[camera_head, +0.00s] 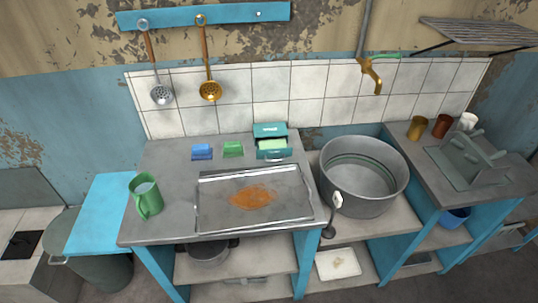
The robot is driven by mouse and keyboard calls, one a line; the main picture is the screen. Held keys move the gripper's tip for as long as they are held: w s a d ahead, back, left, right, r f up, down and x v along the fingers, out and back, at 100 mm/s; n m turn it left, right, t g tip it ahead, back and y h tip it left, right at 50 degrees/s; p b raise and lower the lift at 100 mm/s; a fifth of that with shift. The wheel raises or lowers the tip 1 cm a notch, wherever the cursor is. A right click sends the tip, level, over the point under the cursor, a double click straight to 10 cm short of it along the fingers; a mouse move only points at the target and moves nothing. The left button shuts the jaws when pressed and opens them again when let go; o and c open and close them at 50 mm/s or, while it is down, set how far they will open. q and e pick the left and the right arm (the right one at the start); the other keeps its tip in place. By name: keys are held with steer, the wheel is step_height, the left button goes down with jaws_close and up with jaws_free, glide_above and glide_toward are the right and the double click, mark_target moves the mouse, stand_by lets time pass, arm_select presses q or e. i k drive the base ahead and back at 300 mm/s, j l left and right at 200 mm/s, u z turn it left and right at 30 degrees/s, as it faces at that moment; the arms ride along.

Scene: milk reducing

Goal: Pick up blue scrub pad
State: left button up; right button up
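The blue scrub pad (202,152) lies on the grey countertop (165,170), near its back edge by the tiled wall. A green scrub pad (233,149) lies just to its right, with a small gap between them. Neither of my grippers is in the head view, and nothing touches the blue pad.
A metal tray (205,226) with an orange-brown stain lies in front of the pads. A teal open box (271,131) stands right of them, a green mug (146,196) at the front left. A large metal pot (362,176) stands right. Ladles (161,94) hang above.

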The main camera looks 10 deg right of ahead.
mark_target(203, 151)
steer(key=i+j+z, duration=0.1)
steer(key=j+z, duration=0.6)
steer(key=j, duration=0.15)
steer(key=j+z, duration=0.35)
steer(key=i+j, duration=0.05)
steer(key=j, duration=0.05)
